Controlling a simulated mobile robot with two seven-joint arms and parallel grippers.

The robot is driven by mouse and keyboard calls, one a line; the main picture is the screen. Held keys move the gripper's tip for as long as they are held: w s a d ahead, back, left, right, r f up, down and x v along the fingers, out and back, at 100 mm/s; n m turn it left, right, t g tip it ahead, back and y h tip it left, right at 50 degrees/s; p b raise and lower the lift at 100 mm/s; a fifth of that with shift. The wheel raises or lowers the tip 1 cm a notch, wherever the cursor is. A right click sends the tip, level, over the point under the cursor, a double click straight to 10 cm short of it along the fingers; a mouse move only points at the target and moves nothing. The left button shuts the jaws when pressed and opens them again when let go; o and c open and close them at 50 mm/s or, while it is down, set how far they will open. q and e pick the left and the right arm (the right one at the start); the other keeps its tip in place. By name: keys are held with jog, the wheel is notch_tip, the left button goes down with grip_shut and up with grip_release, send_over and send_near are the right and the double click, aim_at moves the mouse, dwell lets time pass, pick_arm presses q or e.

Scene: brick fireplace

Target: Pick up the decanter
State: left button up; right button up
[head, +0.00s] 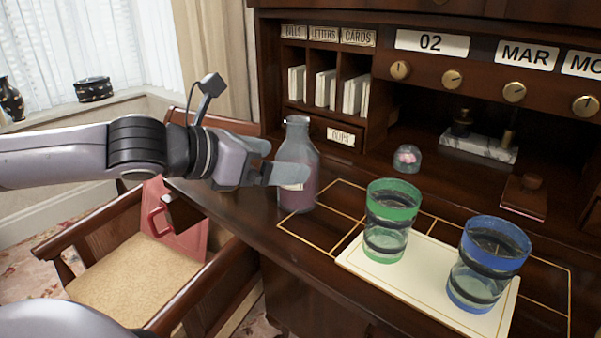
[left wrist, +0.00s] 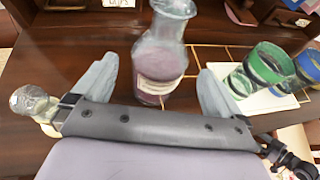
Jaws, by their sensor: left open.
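The decanter (head: 299,198) is a clear glass bottle with dark reddish liquid and a pale label. It stands upright on the dark wooden desk, left of the drinking glasses. My left gripper (head: 283,162) is open beside it, and one finger overlaps the decanter in the head view. In the left wrist view the decanter (left wrist: 160,62) stands ahead, between the directions of the two spread fingers of the left gripper (left wrist: 155,85). I cannot tell whether a finger touches the glass. My right gripper is not in view.
A green-banded glass (head: 390,222) and a blue-banded glass (head: 487,264) stand on a cream tray (head: 365,268) to the right. Letter slots (head: 326,85) rise behind the decanter. A wooden chair (head: 150,270) with a red bag stands in front of the desk at left.

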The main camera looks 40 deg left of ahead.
aim_at(298, 162)
pick_arm(q)
jog(key=shift+f+x, duration=0.2)
jog(key=shift+x, duration=2.6)
jog(key=shift+s, duration=0.1)
jog(key=c, duration=1.2)
jog(key=shift+r, duration=0.1)
jog(key=shift+c, duration=1.4)
jog(key=shift+r, duration=0.1)
